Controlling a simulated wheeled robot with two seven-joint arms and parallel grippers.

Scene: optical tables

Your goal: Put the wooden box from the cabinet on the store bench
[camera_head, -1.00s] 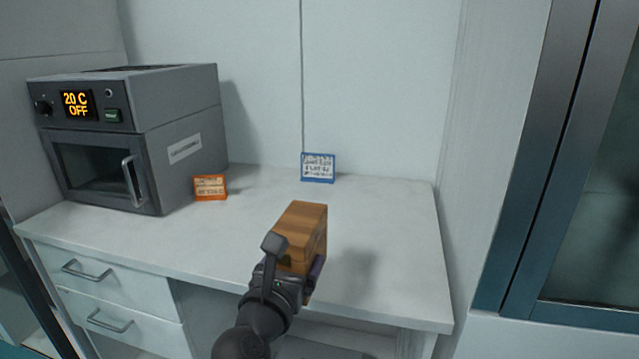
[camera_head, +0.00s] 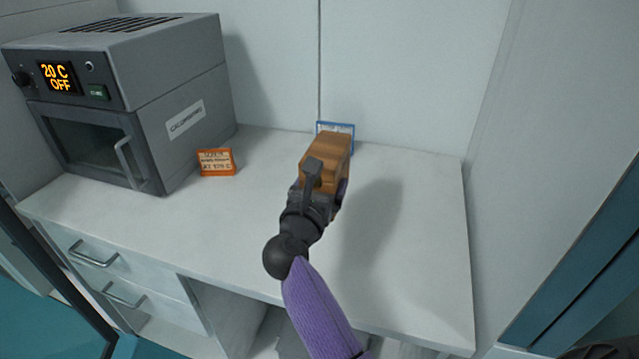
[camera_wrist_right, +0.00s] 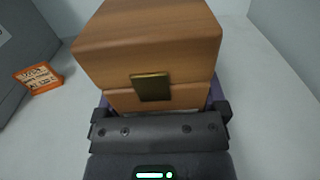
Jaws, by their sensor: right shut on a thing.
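The wooden box (camera_head: 328,148) is brown with a brass clasp, which shows in the right wrist view (camera_wrist_right: 150,87). My right gripper (camera_head: 322,188) is shut on the box and holds it over the white bench (camera_head: 420,240). The box's shadow falls on the bench to its right, so the box looks raised above the top. The box partly covers a blue-framed sign (camera_head: 343,128) at the back of the bench. My left gripper is out of the head view.
A grey oven (camera_head: 130,100) reading 20 C OFF stands at the bench's left. An orange sign (camera_head: 216,162) stands beside it. White walls close the back and right. The right half of the bench top is clear. Drawers (camera_head: 105,270) are below left.

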